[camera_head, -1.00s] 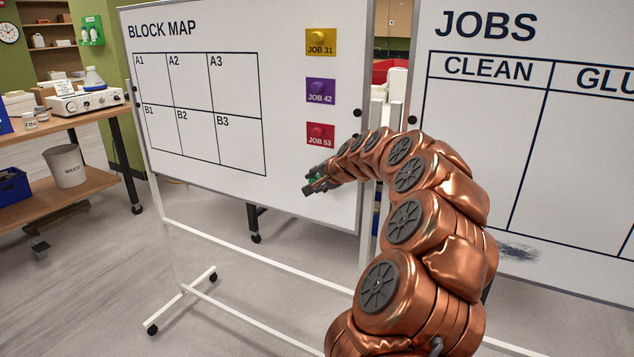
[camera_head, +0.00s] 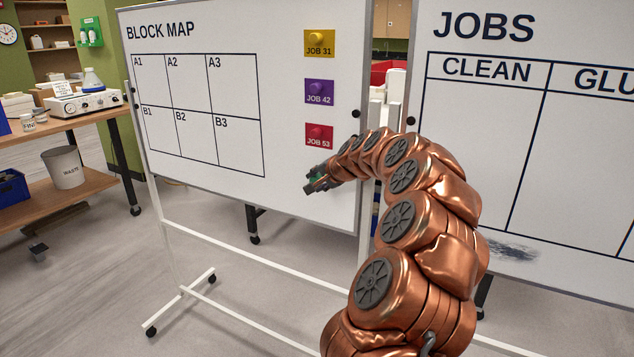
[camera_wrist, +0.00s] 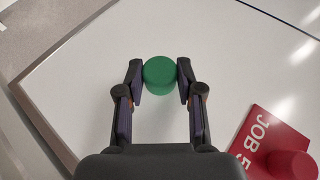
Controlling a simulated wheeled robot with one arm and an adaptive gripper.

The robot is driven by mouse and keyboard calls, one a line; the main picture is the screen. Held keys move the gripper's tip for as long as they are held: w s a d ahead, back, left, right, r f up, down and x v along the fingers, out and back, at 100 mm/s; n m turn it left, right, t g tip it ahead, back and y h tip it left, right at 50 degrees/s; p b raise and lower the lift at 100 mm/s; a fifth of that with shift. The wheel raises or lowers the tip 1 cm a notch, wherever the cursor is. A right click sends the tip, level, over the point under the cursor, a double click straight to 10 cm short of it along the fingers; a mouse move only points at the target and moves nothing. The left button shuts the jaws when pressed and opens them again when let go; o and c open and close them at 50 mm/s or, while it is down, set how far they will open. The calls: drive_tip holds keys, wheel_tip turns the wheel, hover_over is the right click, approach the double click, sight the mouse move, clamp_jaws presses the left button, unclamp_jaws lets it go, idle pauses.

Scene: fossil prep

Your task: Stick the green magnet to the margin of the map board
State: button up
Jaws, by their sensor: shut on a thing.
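The map board (camera_head: 190,187) is a white board headed BLOCK MAP, with a grid of cells A1 to B3 at its left. My gripper (camera_head: 315,179) is at the board's lower right, below the red JOB 53 card. In the wrist view my gripper (camera_wrist: 160,78) is shut on the round green magnet (camera_wrist: 160,74), with one finger on each side. The magnet is in front of the white board face. I cannot tell whether it touches the board. In the head view the green magnet (camera_head: 312,177) is mostly hidden by the fingers.
Yellow JOB 31 (camera_head: 319,43), purple JOB 42 (camera_head: 319,92) and red JOB 53 (camera_head: 319,135) cards hang under magnets on the right margin. The red card (camera_wrist: 262,140) is close to my gripper in the wrist view. A JOBS board (camera_head: 480,160) stands at right. The margin below the grid is bare.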

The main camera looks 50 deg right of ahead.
drive_tip(key=shift+d, duration=0.1)
idle(0.3)
drive_tip(key=o, duration=0.9)
drive_tip(key=shift+s+a, duration=0.35)
drive_tip(key=shift+a, duration=0.75)
drive_tip(key=shift+s+a, duration=0.3)
drive_tip(key=shift+a, duration=0.85)
drive_tip(key=shift+s+a, duration=0.35)
drive_tip(key=shift+a, duration=0.75)
